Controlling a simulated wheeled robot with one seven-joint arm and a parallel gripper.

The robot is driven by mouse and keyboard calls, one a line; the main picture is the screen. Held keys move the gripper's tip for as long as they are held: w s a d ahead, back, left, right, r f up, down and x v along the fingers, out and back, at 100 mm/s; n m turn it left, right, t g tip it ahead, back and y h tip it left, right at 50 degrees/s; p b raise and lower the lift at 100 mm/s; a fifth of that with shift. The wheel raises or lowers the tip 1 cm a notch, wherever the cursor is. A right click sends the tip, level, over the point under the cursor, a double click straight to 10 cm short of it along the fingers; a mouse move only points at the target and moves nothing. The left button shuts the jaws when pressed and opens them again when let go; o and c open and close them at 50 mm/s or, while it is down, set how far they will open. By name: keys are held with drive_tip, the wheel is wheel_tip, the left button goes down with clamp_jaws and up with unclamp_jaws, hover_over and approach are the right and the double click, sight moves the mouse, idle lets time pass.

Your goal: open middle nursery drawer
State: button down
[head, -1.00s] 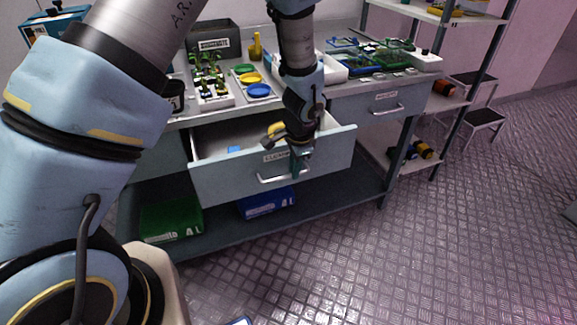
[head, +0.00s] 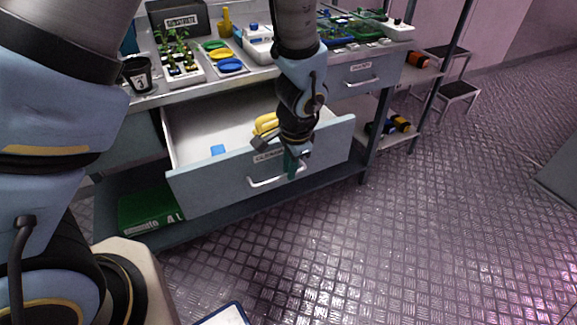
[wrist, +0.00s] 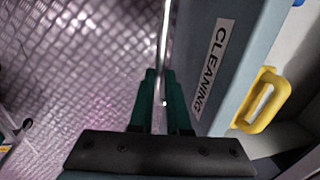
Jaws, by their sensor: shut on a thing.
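The middle drawer (head: 215,180) of the bench stands pulled well out, its grey-blue front facing me. In the wrist view its front (wrist: 246,60) bears a label (wrist: 213,68) reading CLEANING. A metal bar handle (head: 262,182) runs across the front, and it also shows in the wrist view (wrist: 165,45). My gripper (head: 293,165) is at the right part of the handle. In the wrist view its green fingers (wrist: 162,90) are shut with the handle bar between them. My wrist hides part of the drawer front and label.
Inside the drawer lie a yellow item (head: 265,123) and a small blue item (head: 217,150). A green box (head: 150,208) sits on the lower shelf. Seedling trays and pots stand on the bench top (head: 190,88). The patterned floor (head: 400,240) in front is clear.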

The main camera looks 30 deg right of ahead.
drive_tip(key=c, duration=0.9)
unclamp_jaws()
drive_tip(key=shift+r, duration=0.1)
drive_tip(key=r, duration=0.3)
drive_tip(key=s+r, duration=0.1)
drive_tip(key=r, duration=0.3)
drive_tip(key=s+r+b, duration=0.1)
drive_tip(key=r, duration=0.2)
drive_tip(key=shift+a+r, duration=0.1)
drive_tip(key=shift+r, duration=0.1)
drive_tip(key=w+a+n, duration=0.1)
drive_tip(key=w+a, duration=0.1)
drive_tip(key=w+a+n, duration=0.1)
drive_tip(key=w+a, duration=0.1)
drive_tip(key=w+a+r+n, duration=0.1)
drive_tip(key=w+a, duration=0.2)
drive_tip(key=shift+r+n, duration=0.1)
drive_tip(key=shift+n, duration=0.3)
drive_tip(key=w+a+r+n, duration=0.1)
drive_tip(key=a+n, duration=0.3)
drive_tip(key=a, duration=0.5)
drive_tip(key=w+a+r+n, duration=0.1)
drive_tip(key=w+a+n, duration=0.2)
drive_tip(key=a, duration=0.7)
drive_tip(key=w+a+r+n, duration=0.1)
drive_tip(key=w+a+n, duration=0.1)
drive_tip(key=a+n, duration=0.5)
drive_tip(key=shift+w+a+g, duration=0.1)
drive_tip(key=shift+a+g, duration=0.2)
drive_tip(key=shift+a, duration=0.85)
